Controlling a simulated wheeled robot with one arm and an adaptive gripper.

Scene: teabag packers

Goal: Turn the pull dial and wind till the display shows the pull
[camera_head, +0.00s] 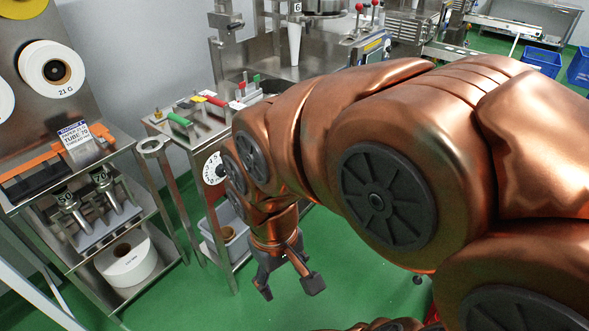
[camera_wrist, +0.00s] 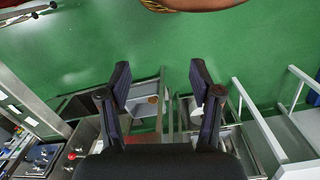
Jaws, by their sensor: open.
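A white round dial with dark marks (camera_head: 213,168) shows on the front of the steel bench in the head view, just left of my arm. My arm covers part of it, and I cannot read its setting or tell for sure that it is the pull dial. My gripper (camera_head: 289,286) hangs low over the green floor, below and right of this dial and apart from it. In the wrist view my gripper (camera_wrist: 160,78) has its two fingers spread with nothing between them. I cannot make out a display showing the pull in either view.
A steel bench (camera_head: 160,122) carries red and green handles. A rack at left holds a white roll (camera_head: 128,258), metal tubes and a label card (camera_head: 78,137). A machine with red knobs (camera_head: 368,45) stands behind my arm. Blue crates (camera_head: 541,61) lie far right. Green floor is open below my gripper.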

